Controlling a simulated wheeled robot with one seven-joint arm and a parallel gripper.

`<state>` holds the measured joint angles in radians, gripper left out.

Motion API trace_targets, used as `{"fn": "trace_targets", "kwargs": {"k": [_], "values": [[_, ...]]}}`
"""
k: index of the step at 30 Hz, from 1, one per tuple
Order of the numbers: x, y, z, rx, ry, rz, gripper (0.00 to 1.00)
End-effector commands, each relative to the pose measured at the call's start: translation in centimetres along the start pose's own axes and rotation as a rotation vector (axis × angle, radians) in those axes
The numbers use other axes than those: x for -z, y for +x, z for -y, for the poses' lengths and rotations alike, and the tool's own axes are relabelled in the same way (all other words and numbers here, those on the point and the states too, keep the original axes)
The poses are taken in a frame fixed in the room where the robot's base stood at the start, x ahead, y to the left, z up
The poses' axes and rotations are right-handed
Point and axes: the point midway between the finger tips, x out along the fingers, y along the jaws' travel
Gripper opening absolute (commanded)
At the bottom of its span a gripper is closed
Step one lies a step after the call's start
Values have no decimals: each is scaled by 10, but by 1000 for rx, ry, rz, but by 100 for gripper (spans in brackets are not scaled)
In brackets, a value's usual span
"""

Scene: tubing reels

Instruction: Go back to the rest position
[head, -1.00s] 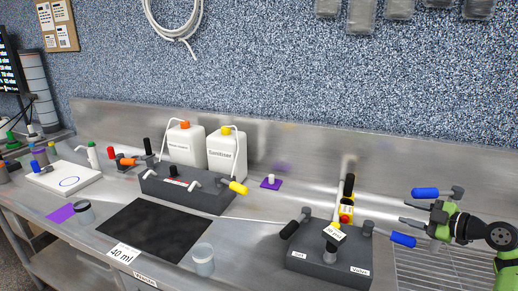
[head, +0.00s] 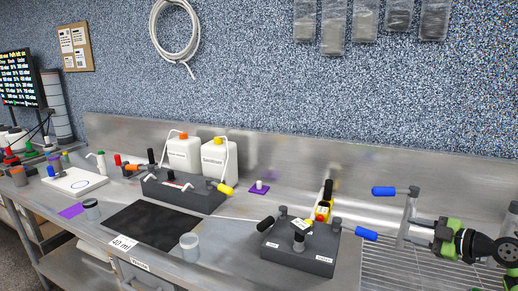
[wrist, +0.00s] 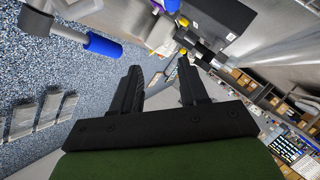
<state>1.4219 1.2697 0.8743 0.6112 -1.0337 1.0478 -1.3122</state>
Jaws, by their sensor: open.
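My gripper (head: 408,232) is at the right of the head view, pointing left, close to a metal pipe fitting with blue-handled levers. The upper blue handle (head: 384,191) and lower blue handle (head: 366,234) are in front of its fingers. In the wrist view the two black fingers (wrist: 159,65) stand apart with nothing held between them. A blue handle also shows at the upper left of the wrist view (wrist: 103,44). Whether the fingers touch the fitting cannot be told.
A dark valve block (head: 300,262) with black handles stands left of my gripper. A wire rack (head: 385,272) lies below it. Farther left are a clear cup (head: 189,246), a black mat (head: 150,224) and white jugs (head: 215,158). The steel backsplash (head: 300,160) runs behind.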

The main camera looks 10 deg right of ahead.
Motion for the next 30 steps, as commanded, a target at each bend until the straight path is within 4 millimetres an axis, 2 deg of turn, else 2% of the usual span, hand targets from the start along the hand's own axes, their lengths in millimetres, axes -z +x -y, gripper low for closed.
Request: {"fn": "trace_targets", "kwargs": {"k": [8,14,17,20,21,23,24,26,29,30], "values": [[46,45,4,129,48,-1,44],[104,92,20,280,108,35,44],[145,119,38,378,150,86,44],[199,145,70,489,204,185,44],[222,152,87,527,229,243,44],[256,156,114,566,272,346,44],[275,154,132,576,302,418,44],[301,145,158,568,345,522,44],[334,116,197,502,427,674,44],[344,100,212,461,463,724,44]]}}
